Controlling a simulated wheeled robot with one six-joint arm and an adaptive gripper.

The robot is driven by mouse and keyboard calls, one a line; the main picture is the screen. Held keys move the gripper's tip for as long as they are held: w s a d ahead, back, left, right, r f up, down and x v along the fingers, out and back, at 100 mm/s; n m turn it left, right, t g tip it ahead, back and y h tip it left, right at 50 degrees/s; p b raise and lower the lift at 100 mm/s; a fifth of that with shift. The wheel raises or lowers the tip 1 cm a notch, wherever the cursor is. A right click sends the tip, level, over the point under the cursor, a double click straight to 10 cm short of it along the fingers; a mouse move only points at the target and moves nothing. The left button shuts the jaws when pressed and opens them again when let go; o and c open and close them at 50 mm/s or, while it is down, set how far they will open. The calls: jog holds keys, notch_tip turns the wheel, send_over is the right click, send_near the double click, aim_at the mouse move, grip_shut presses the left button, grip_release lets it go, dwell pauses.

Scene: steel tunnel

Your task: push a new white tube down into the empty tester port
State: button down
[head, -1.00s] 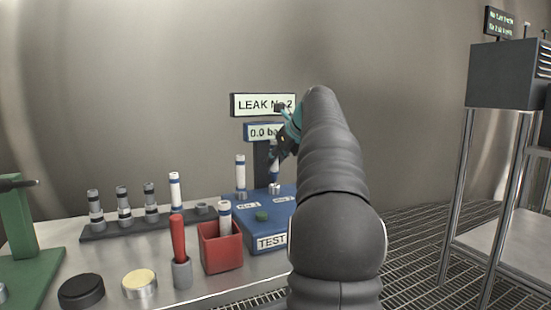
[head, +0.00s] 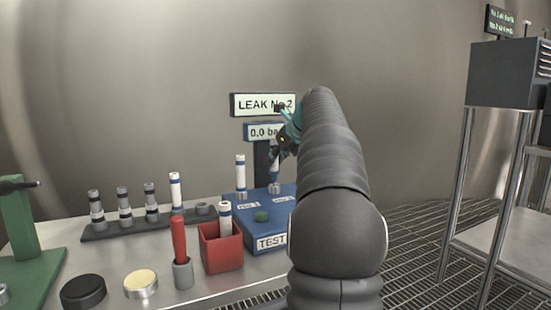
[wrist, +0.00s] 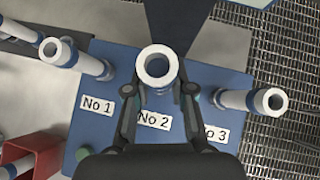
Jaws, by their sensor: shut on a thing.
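The blue tester (head: 283,213) stands at the right of the bench, with ports labelled No 1, No 2 and No 3 in the wrist view. My gripper (wrist: 158,95) is shut on a white tube (wrist: 157,66) at port No 2, and the tube points up toward the wrist camera. In the head view this tube (head: 274,168) looks upright, its lower end at the port; I cannot tell how deep it sits. White tubes with blue bands stand in port No 1 (wrist: 85,63) and port No 3 (wrist: 252,101). My arm hides port No 3 in the head view.
A red box (head: 221,250) with a white tube (head: 225,216) stands left of the tester. A rack (head: 130,229) holds several tubes behind a red-handled tool (head: 179,240). A display (head: 262,104) reads LEAK No 2. A steel-legged stand (head: 470,150) is at right.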

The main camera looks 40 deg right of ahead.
aim_at(277, 168)
jog(key=shift+f+b, duration=0.65)
jog(key=shift+f, duration=0.95)
jog(key=c, duration=0.9)
grip_release()
jog(key=v, duration=1.2)
